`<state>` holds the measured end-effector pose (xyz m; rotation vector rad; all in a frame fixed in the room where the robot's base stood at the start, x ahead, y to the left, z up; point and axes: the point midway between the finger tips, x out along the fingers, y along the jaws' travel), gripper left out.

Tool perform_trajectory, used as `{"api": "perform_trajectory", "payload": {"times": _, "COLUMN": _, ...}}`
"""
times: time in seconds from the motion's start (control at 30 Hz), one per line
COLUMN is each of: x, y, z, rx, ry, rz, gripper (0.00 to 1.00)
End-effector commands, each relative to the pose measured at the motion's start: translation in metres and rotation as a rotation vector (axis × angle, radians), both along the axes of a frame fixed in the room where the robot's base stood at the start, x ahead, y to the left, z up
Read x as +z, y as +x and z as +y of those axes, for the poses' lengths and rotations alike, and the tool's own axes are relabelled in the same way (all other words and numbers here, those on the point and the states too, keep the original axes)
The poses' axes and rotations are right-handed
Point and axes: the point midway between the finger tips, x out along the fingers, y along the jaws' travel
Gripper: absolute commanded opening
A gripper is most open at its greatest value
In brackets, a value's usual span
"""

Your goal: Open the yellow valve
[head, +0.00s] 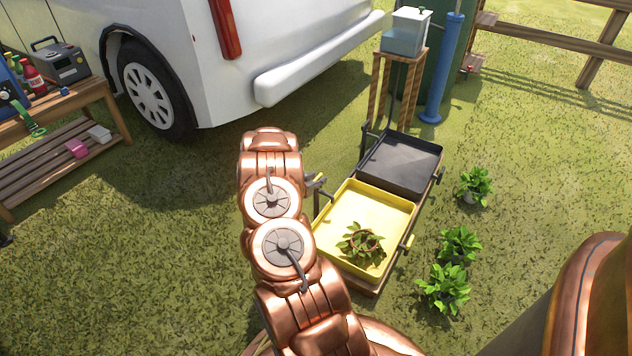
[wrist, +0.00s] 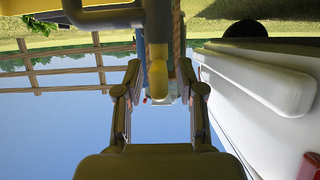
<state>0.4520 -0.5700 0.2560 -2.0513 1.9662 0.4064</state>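In the wrist view, which looks upside down with sky at the bottom, my gripper (wrist: 161,68) is open, one finger on each side. A yellow part (wrist: 158,76), which looks like the yellow valve's handle, lies between the fingers, with gaps visible on both sides. It joins a dark grey pipe (wrist: 104,18). In the head view, only a bit of my gripper (head: 316,181) shows past my copper arm, close to the pipe at the yellow tray (head: 340,205). The valve handle is hidden there.
The yellow tray holds a leafy plant (head: 361,245). A black tray (head: 388,165) adjoins it behind. Potted plants (head: 459,245) stand to the right. A wooden stand (head: 402,75) bears a pale tank (head: 406,33). A white van (head: 260,60) and wooden bench (head: 68,125) are left; open grass lies between.

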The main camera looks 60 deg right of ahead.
Motion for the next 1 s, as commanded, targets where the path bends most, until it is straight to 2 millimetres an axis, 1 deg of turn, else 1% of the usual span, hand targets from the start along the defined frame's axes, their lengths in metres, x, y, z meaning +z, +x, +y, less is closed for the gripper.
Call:
{"api": "perform_trajectory", "payload": {"times": 0.2, "x": -0.0001, "y": -0.0002, "z": -0.0002, "rx": 0.0, "ry": 0.0, "rz": 0.001, "gripper": 0.39}}
{"api": "perform_trajectory", "payload": {"times": 0.23, "x": -0.0001, "y": -0.0002, "z": -0.0002, "rx": 0.0, "ry": 0.0, "rz": 0.001, "gripper": 0.36}}
{"api": "perform_trajectory", "payload": {"times": 0.5, "x": -0.0002, "y": -0.0003, "z": 0.0, "rx": 0.0, "ry": 0.0, "rz": 0.001, "gripper": 0.08}}
{"api": "perform_trajectory", "payload": {"times": 0.6, "x": -0.0003, "y": -0.0004, "z": 0.0, "rx": 0.0, "ry": 0.0, "rz": 0.001, "gripper": 0.0}}
{"api": "perform_trajectory", "payload": {"times": 0.77, "x": -0.0004, "y": -0.0006, "z": 0.0, "rx": -0.001, "ry": 0.0, "rz": 0.001, "gripper": 0.0}}
{"api": "perform_trajectory", "payload": {"times": 0.8, "x": -0.0004, "y": -0.0002, "z": 0.0037, "rx": 0.001, "ry": 0.001, "rz": 0.002, "gripper": 0.0}}
{"api": "perform_trajectory", "payload": {"times": 1.0, "x": 0.0002, "y": -0.0011, "z": 0.0005, "rx": 0.011, "ry": 0.002, "rz": 0.003, "gripper": 0.0}}
